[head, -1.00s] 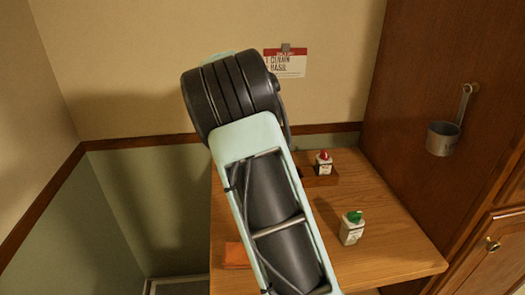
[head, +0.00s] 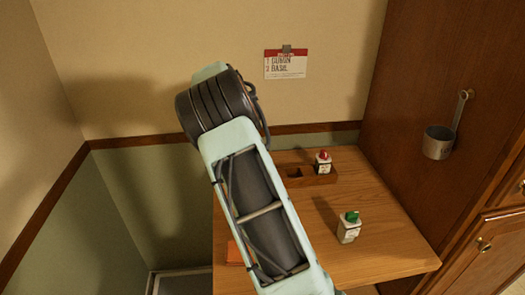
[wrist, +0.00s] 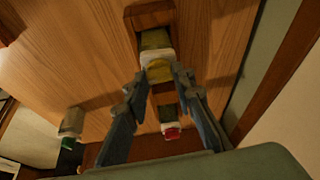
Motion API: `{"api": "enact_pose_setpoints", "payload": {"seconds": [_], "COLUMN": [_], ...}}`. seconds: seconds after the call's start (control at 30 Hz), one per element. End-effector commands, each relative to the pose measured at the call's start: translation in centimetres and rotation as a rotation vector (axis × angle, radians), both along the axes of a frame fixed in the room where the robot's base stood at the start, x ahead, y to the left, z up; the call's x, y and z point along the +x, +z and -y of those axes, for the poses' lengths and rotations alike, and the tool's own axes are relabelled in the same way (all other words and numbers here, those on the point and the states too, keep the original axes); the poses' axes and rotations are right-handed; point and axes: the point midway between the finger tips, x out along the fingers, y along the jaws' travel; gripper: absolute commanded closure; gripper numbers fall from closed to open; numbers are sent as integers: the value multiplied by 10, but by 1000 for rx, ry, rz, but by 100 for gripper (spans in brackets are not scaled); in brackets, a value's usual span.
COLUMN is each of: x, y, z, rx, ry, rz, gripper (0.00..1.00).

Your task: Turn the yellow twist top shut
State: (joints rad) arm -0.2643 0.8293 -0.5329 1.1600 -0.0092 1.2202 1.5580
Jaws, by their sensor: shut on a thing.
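The yellow twist top (wrist: 159,72) shows in the wrist view on a small container with a pale rim and a dull olive side (wrist: 155,42). My gripper (wrist: 160,76) has one finger on each side of the yellow top and is shut on it. In the head view my arm hides both the gripper and the yellow-topped container. I cannot tell from these frames how far the top is turned.
A red-topped bottle (head: 323,160) stands in a wooden rack (head: 318,180) at the back. A green-topped bottle (head: 348,230) stands on the wooden counter (head: 390,245). An orange item (head: 234,252) lies left of my arm. A metal cup (head: 438,143) hangs on the right cabinet.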

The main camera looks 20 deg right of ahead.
Motion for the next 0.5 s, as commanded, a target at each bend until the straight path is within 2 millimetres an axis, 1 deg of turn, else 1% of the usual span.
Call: {"api": "enact_pose_setpoints", "payload": {"seconds": [0.5], "x": [1], "y": [1], "z": [0], "rx": [0], "ry": [-80], "rz": [1], "gripper": [100]}}
